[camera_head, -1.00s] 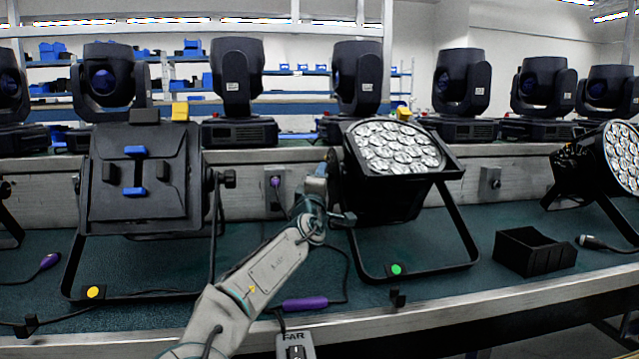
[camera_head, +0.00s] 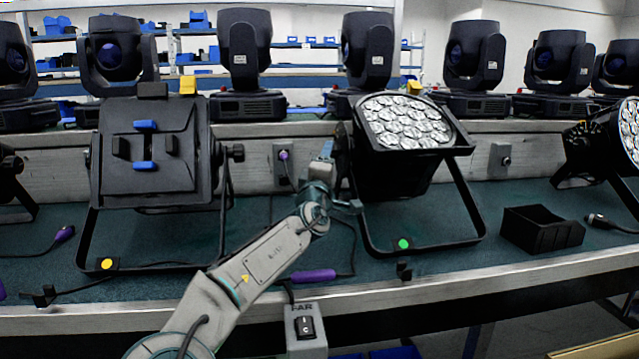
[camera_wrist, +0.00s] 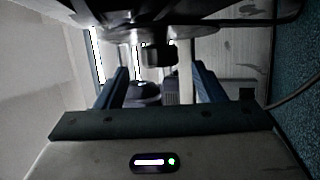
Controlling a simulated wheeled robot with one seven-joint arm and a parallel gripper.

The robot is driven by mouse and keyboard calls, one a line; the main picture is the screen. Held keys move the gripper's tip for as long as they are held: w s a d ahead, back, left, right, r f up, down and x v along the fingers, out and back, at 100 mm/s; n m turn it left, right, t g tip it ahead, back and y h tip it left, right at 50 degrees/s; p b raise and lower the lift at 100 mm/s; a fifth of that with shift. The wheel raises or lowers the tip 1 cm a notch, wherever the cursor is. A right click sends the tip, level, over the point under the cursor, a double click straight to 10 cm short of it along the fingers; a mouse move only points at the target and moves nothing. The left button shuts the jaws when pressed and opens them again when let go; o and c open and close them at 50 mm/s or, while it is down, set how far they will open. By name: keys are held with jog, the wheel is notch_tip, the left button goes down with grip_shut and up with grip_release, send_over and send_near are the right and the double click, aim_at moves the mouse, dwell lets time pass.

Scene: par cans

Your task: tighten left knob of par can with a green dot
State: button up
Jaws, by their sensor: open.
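In the wrist view my gripper (camera_wrist: 160,70) is open, with one blue finger on each side. The dark left knob (camera_wrist: 159,53) shows between and just beyond the fingertips, apart from both. In the head view the knob is mostly hidden by my wrist.
A par can with a yellow dot (camera_head: 150,150) stands to the left, and another par can (camera_head: 610,135) at the right edge. A black open box (camera_head: 541,229) and purple-ended cables (camera_head: 313,276) lie on the bench. Moving-head lights (camera_head: 245,60) line the ledge behind.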

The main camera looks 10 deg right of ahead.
jog(key=p+v, duration=0.1)
jog(key=v, duration=0.8)
jog(key=shift+s+p, duration=0.3)
jog(key=shift+p, duration=0.05)
jog(key=shift+a, duration=0.15)
